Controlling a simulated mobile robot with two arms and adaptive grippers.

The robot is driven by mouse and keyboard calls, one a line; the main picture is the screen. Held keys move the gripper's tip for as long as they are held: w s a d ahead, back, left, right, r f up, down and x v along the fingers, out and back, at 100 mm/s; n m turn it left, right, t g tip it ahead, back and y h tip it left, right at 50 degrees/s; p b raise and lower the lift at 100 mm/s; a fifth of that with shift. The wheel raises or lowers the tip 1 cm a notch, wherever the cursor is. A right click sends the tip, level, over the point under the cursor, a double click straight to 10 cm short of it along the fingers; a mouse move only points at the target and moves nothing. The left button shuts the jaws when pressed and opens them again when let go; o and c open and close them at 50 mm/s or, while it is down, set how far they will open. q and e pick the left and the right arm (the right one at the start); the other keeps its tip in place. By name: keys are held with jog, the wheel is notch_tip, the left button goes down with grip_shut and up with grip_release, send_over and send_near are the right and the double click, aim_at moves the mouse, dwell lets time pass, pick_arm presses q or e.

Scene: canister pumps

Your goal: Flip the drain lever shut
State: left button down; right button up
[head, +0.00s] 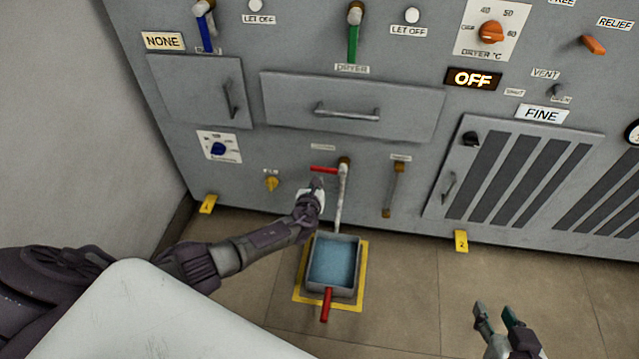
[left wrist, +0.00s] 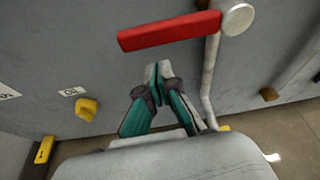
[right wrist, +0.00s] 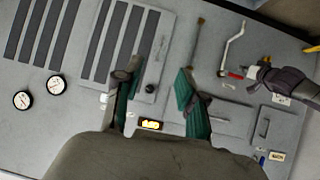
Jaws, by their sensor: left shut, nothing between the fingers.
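The drain lever is a red handle (head: 323,169) on a brass valve at the top of a pale drain pipe (head: 341,200). It points left, roughly level, across the pipe. In the left wrist view the red lever (left wrist: 168,33) crosses above the fingers, with its round pivot at the right end. My left gripper (head: 317,184) is shut and empty, just below the lever; whether it touches it I cannot tell. Its closed fingertips show in the left wrist view (left wrist: 157,72). My right gripper (head: 497,311) is open and empty, over the floor at the lower right.
A grey tray (head: 313,287) of bluish water with a red handle stands below the pipe on a yellow-marked square. A yellow knob (head: 271,183) is left of the lever, a brass-ended sight tube (head: 394,190) right. Floor at right is clear.

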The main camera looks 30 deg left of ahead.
jog(key=w+a+r+t+y+b, duration=0.1)
jog(key=w+r+t+b, duration=0.1)
jog(key=w+r+t, duration=0.4)
pick_arm(q)
jog(key=f+p+v, duration=0.1)
jog(key=p+v, duration=0.4)
jog(key=v, duration=0.4)
jog(key=shift+s+d+f, duration=0.3)
jog(key=shift+s+d, duration=0.05)
jog(key=shift+s, duration=0.05)
pick_arm(e)
jog(key=s+d+f+g+h, duration=0.1)
jog(key=s+d+f+g, duration=0.2)
jog(key=s, duration=0.6)
jog(key=s+d+f+g+h, duration=0.2)
jog(key=s+f+g, duration=0.6)
jog(key=g, duration=0.2)
jog(key=shift+s+d, duration=0.35)
jog(key=shift+d, duration=0.05)
